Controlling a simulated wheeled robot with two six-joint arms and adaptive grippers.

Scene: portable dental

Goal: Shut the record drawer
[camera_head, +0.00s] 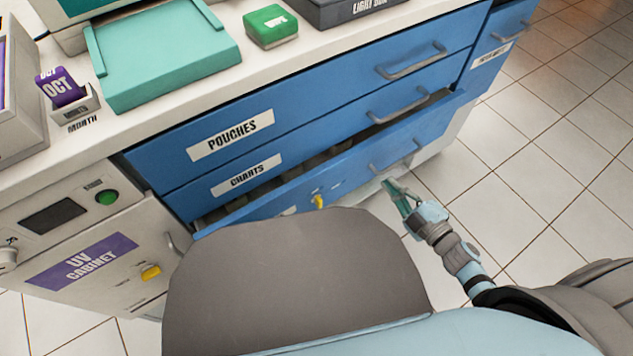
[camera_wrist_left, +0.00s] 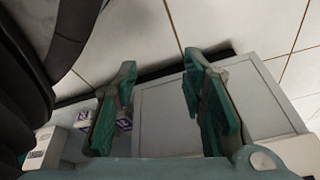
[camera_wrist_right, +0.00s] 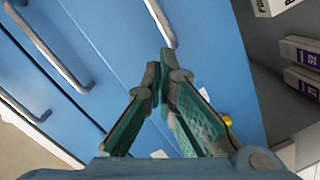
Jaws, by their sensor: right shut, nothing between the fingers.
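A blue drawer (camera_head: 345,172) below the CHARTS drawer stands partly pulled out, with a dark gap showing behind its front. Its label is mostly hidden behind a grey rounded shape, so I cannot read it. A yellow key (camera_head: 319,201) is on its front. My right gripper (camera_head: 391,186) is shut and empty, low near the right end of the open drawer's front. In the right wrist view the gripper (camera_wrist_right: 163,68) points at blue drawer fronts with grey handles; I cannot tell whether it touches. My left gripper (camera_wrist_left: 159,66) is open and empty, seen only in the left wrist view.
The POUCHES drawer (camera_head: 290,118) and CHARTS drawer (camera_head: 205,191) above are shut. A UV cabinet (camera_head: 75,290) stands at left. The counter holds a teal box (camera_head: 165,55), a green box (camera_head: 270,26) and a month holder (camera_head: 82,104). Tiled floor (camera_head: 560,160) is clear at right.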

